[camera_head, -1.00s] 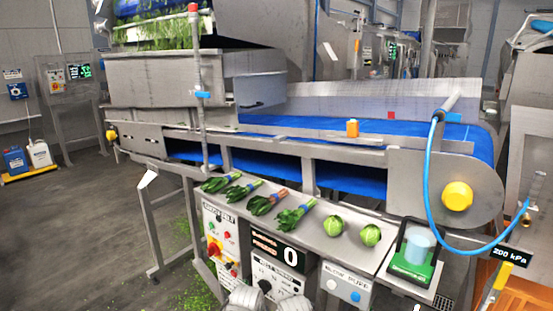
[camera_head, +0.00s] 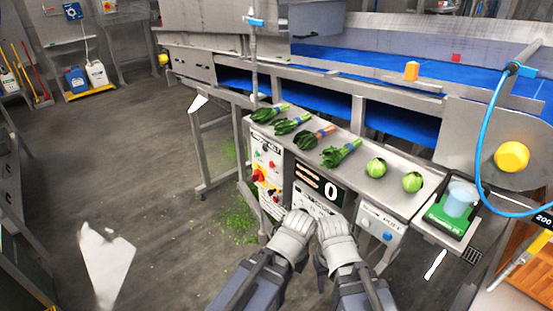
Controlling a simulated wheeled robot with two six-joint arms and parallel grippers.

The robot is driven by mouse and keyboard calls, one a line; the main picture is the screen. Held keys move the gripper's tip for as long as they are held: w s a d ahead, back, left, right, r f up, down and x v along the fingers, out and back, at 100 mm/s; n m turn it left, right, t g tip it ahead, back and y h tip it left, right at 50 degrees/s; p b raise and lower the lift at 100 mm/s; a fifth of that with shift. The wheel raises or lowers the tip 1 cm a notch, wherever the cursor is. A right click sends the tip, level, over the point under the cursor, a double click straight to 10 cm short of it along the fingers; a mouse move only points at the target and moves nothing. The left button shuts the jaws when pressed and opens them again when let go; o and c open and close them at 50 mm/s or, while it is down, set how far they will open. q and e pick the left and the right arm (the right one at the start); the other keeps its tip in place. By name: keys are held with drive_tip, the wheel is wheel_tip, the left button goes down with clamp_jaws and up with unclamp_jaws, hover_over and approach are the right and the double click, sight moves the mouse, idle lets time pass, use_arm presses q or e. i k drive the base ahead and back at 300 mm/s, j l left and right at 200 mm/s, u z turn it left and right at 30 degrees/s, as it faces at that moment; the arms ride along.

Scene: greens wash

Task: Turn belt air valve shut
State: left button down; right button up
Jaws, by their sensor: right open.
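The conveyor with its blue belt (camera_head: 340,62) crosses the back. A steel shelf (camera_head: 345,178) in front holds bunched greens and two round green heads. A green scale (camera_head: 450,212) with a pale container stands at its right end. The floor at left is largely clear.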

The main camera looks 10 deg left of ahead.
sight(545, 236)
drive_tip(key=z, duration=1.6)
